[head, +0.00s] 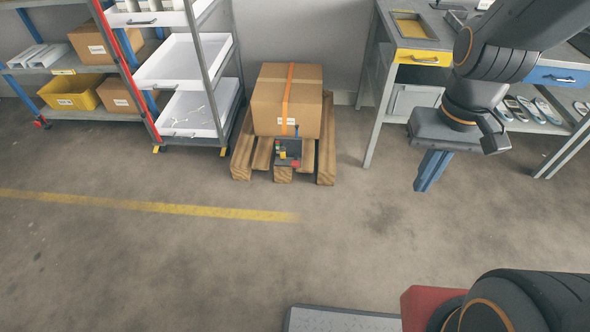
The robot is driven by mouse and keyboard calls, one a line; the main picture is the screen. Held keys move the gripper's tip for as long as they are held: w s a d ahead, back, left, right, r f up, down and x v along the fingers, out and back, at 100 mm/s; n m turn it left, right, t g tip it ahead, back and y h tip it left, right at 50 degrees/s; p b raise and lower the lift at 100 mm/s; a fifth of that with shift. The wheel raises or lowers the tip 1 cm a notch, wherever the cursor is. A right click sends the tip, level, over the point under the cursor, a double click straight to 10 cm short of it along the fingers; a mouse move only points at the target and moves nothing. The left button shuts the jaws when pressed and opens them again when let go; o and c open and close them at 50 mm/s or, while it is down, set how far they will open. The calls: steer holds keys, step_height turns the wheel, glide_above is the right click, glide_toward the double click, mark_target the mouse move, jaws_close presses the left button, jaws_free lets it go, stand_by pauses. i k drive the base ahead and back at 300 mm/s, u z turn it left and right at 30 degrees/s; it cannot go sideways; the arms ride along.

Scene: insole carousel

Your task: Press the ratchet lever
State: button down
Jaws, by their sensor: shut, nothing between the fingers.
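An orange strap (288,95) runs over a cardboard box (262,103) on a wooden pallet (240,166). At the strap's lower end, in front of the box, sits a small dark ratchet unit (289,153) with yellow, green and red parts. A thin blue upright piece (297,131) stands at its back; it looks like the lever, but it is too small to be sure. My gripper (424,188) has blue fingers pointing down, shut and empty. It hangs well to the right of the pallet, apart from the ratchet unit.
A shelf rack with white trays (178,131) stands close to the pallet's left. A grey workbench (372,120) with a yellow drawer (424,58) stands to the right, behind my arm. The floor (340,225) in front of the pallet is clear, with a yellow line (150,206).

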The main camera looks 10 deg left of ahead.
mark_target(295, 163)
steer(key=u, duration=0.5)
steer(key=i, duration=1.35)
steer(key=u, duration=0.2)
